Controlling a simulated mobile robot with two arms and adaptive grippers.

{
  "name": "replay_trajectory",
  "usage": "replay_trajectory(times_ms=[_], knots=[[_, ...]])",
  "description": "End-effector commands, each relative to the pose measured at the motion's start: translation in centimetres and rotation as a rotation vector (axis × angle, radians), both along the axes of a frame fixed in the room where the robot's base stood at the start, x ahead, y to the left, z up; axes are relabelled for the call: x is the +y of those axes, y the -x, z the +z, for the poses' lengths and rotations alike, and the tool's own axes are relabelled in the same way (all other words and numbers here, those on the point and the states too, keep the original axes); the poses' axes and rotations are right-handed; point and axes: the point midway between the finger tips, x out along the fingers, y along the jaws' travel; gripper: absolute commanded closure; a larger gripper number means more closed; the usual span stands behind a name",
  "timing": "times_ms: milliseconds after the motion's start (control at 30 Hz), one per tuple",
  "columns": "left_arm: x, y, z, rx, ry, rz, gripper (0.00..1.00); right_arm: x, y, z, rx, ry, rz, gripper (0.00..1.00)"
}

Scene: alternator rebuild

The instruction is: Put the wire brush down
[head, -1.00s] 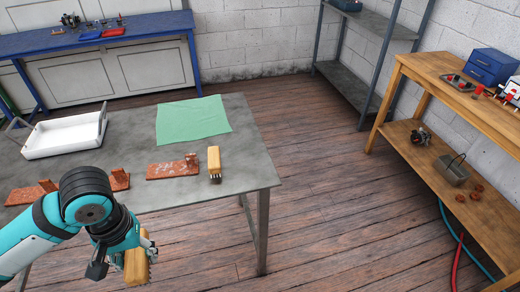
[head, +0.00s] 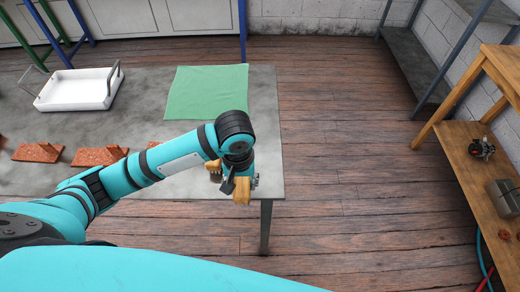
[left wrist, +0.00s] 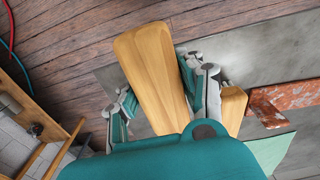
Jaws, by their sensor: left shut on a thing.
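My left gripper (head: 240,180) is shut on a wire brush (head: 242,194) with a yellow wooden body, near the front right corner of the grey table (head: 262,150). In the left wrist view the held brush (left wrist: 152,62) shows its broad wooden side between the fingers (left wrist: 160,95); its bristles are hidden there. I cannot tell whether it touches the table. A second yellow wooden brush (head: 212,168) is on the table just left of the gripper, partly hidden by it. It also shows in the left wrist view (left wrist: 232,108). My right gripper is not in view.
A green cloth (head: 205,92) lies at the table's back right. A white tray (head: 75,90) stands at the back left. Rusty brackets (head: 98,156) lie along the front. A wooden shelf bench (head: 470,170) stands to the right across open floor.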

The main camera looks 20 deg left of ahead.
Motion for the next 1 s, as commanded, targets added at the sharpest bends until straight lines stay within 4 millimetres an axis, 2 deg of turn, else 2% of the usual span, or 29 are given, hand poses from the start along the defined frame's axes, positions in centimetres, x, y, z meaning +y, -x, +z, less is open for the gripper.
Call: replay_trajectory(times_ms=[33,200,400,633,833,1000], knots=[[0.1,-1.7,0.2,-0.003,-0.001,0.004,0.88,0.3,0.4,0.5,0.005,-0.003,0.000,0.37],[0.3,-6.2,-0.2,-0.002,0.000,0.004,0.88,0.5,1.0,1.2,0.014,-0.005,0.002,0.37],[0.5,-10.4,-0.7,-0.002,0.000,0.001,0.88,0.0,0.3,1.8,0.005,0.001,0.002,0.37],[0.6,-12.4,-0.9,-0.001,0.001,-0.001,0.88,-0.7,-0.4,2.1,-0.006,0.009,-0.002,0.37],[0.7,-12.2,-3.8,0.001,-0.001,0.000,0.88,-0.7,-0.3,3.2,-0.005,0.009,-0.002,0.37],[0.7,-12.2,-4.6,-0.001,0.001,-0.002,0.88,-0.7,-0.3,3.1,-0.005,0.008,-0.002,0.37]])
